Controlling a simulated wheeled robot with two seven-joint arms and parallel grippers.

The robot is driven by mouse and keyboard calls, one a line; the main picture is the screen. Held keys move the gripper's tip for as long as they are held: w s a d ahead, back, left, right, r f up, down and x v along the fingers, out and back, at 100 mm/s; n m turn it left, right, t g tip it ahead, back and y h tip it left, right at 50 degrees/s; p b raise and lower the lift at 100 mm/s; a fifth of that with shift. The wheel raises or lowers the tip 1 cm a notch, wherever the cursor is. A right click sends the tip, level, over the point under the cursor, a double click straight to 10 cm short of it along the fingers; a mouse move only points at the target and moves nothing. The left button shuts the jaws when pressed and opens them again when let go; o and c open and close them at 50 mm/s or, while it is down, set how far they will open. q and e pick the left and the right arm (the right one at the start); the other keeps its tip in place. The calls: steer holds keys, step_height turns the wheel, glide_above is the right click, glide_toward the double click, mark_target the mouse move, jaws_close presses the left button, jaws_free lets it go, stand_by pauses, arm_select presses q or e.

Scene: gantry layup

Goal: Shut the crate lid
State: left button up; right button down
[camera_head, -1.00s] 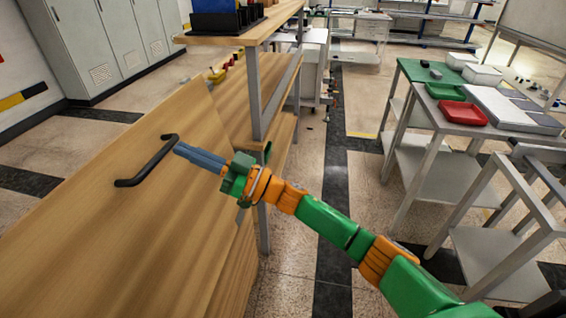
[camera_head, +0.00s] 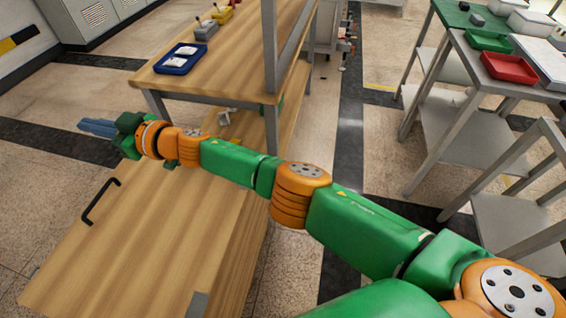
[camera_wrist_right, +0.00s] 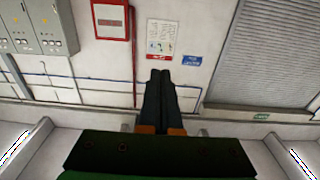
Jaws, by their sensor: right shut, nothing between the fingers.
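The crate lid (camera_head: 150,235) is a broad light-wood panel with a black bar handle (camera_head: 100,201) near its left edge. It lies flat or nearly flat over the wooden crate (camera_head: 243,240), and I see no clear gap between them. My right gripper (camera_head: 96,127) is shut and empty, beyond the lid's far left corner and apart from the handle. In the right wrist view its dark fingers (camera_wrist_right: 160,78) are together, with only the wall behind them. My left gripper is not in view.
A wooden workbench (camera_head: 225,75) with a blue tray (camera_head: 180,60) stands just behind the crate. At the right is a grey table (camera_head: 480,85) with a red bin (camera_head: 508,68) and a green bin (camera_head: 488,41). Open floor (camera_head: 60,180) lies left of the crate.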

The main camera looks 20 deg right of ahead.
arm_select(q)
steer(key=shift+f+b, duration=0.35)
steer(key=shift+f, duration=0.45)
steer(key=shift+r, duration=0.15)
